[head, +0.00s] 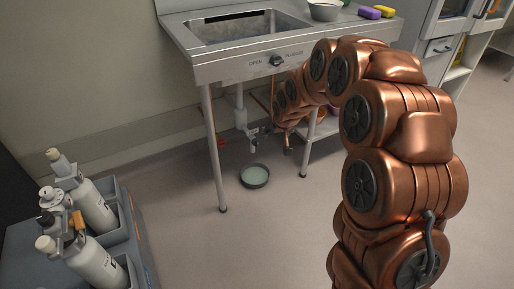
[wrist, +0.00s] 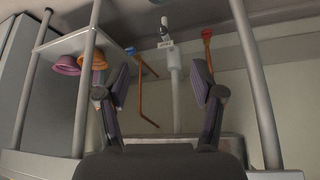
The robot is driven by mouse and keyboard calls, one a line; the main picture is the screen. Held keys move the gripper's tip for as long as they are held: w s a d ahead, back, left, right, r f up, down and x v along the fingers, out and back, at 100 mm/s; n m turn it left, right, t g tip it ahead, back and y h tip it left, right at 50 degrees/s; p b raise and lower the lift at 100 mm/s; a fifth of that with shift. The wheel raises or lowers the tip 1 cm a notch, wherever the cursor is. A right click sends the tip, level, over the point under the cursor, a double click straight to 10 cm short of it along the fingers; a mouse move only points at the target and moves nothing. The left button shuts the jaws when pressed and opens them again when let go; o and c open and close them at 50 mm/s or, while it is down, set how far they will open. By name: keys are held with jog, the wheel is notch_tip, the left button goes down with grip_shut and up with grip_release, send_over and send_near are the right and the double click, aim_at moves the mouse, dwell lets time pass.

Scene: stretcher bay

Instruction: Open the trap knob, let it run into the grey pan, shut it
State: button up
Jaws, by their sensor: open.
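The white drain pipe with its trap (head: 240,114) hangs under the steel sink. In the wrist view the pipe (wrist: 175,85) ends in a small pale fitting, apparently the trap knob (wrist: 164,29), with a label beside it. The grey pan (head: 255,178) stands on the floor below the trap; I cannot tell whether its greenish inside is liquid. It does not show in the wrist view. My arm reaches under the sink. My gripper (wrist: 161,68) is open and empty, its fingers apart on either side of the pipe's line of view. The knob lies beyond the fingertips, not touched.
The sink (head: 235,65) has a front OPEN/PLUGGED knob (head: 276,61). Thin copper pipes with a blue valve (wrist: 131,51) and a red valve (wrist: 207,34) flank the drain. Sink legs and a shelf with pink (wrist: 66,65) and orange bowls limit room. A bottle caddy (head: 112,226) stands left.

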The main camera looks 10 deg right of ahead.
aim_at(258, 144)
jog(key=w+d+f+t+b, duration=0.1)
jog(key=w+f+t+b, duration=0.2)
jog(key=w+f, duration=0.65)
jog(key=w+d+f+t+b, duration=0.1)
jog(key=w+f+t+b, duration=0.25)
jog(key=w+f, duration=0.65)
jog(key=w+f+n+t+y+b, duration=0.1)
jog(key=w+f+b, duration=0.2)
jog(key=f, duration=0.1)
jog(key=w+a+f+n+t+y+b, duration=0.1)
jog(key=w+f+t+y+b, duration=0.1)
jog(key=f, duration=0.3)
jog(key=w+f+n+t+y+b, duration=0.1)
jog(key=w+f+y+b, duration=0.1)
jog(key=w+f, duration=0.3)
jog(key=shift+w+a+f+n+t+b, duration=0.1)
jog(key=shift+a+f+n+t+b, duration=0.2)
jog(key=shift+b, duration=0.55)
jog(key=shift+b+x, duration=0.95)
jog(key=shift+x, duration=0.8)
jog(key=shift+r, duration=0.15)
